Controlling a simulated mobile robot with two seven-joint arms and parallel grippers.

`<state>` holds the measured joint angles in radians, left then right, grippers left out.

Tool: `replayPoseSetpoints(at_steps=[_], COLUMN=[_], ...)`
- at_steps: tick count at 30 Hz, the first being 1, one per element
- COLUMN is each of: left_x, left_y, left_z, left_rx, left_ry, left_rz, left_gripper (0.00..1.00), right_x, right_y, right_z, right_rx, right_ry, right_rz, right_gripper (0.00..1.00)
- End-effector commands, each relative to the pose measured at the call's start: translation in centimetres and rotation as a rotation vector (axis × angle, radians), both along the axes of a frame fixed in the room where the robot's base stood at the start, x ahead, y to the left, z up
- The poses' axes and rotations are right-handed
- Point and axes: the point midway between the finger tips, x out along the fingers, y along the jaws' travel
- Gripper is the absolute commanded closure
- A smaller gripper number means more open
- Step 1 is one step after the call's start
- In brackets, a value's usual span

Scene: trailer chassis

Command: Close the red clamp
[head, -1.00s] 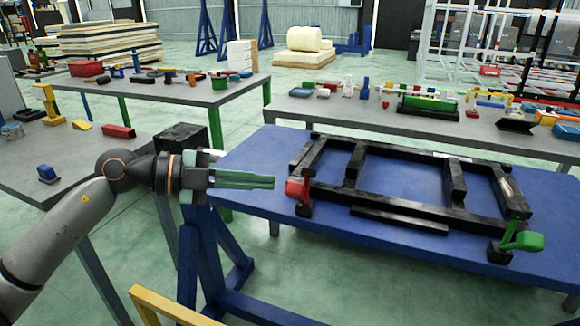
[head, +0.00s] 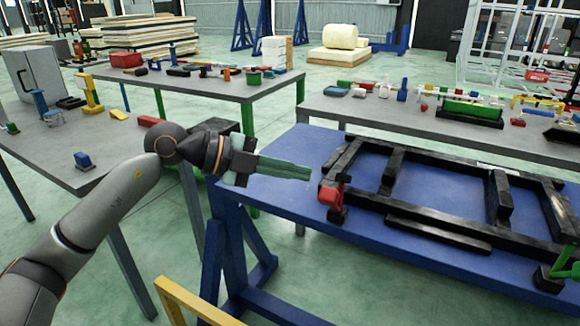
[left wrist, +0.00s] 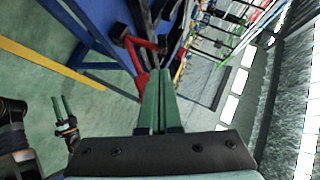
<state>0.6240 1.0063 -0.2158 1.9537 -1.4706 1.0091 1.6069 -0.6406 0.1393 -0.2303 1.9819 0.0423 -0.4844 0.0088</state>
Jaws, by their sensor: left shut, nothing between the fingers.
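The red clamp (head: 331,194) sits at the near left corner of the black chassis frame (head: 440,237), on the blue table. In the left wrist view the red clamp (left wrist: 142,47) shows just beyond my fingertips, with its red arm sticking out. My left gripper (head: 308,173) has green fingers, shut with nothing between them. Its tips are left of and slightly above the clamp in the head view, seemingly apart from it. My right gripper (left wrist: 62,106) shows small at the left of the left wrist view, its two fingers apart and empty.
A green clamp (head: 566,262) is at the chassis's near right corner. The blue table (head: 275,196) has bare surface left of the chassis. A yellow rail (head: 190,302) stands in front. Grey tables with small parts stand behind and at left.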

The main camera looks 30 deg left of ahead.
Motion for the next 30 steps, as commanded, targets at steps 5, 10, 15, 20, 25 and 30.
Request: replayPoseSetpoints(at_steps=[5, 10, 15, 20, 25, 30], left_x=[1.9, 3.2, 3.8, 3.8, 3.8, 3.9], left_y=[-2.5, -4.0, -4.7, -4.8, -4.8, -4.5], left_z=[-0.9, -1.8, -2.3, -2.3, -2.3, -2.2], left_rx=[-0.003, -0.001, 0.001, 0.001, 0.001, 0.003], left_ry=[-0.001, -0.001, 0.001, 0.001, 0.001, 0.010], left_rz=[-0.003, -0.001, 0.000, 0.001, 0.000, 0.001], left_gripper=[1.00, 1.00, 1.00, 1.00, 1.00, 1.00], right_x=[-0.3, -0.4, -0.5, -0.5, -0.5, -0.6], right_y=[-0.5, -0.5, -0.5, -0.5, -0.5, -0.5], right_z=[0.1, 0.1, 0.0, -0.1, -0.1, 0.2], right_rx=[-0.008, -0.008, -0.008, -0.008, -0.007, -0.006], right_ry=[0.006, 0.007, 0.006, 0.008, 0.010, 0.011], right_rz=[-0.008, -0.009, -0.009, -0.009, -0.009, -0.010], right_gripper=[0.50, 0.50, 0.50, 0.50, 0.50, 0.50])
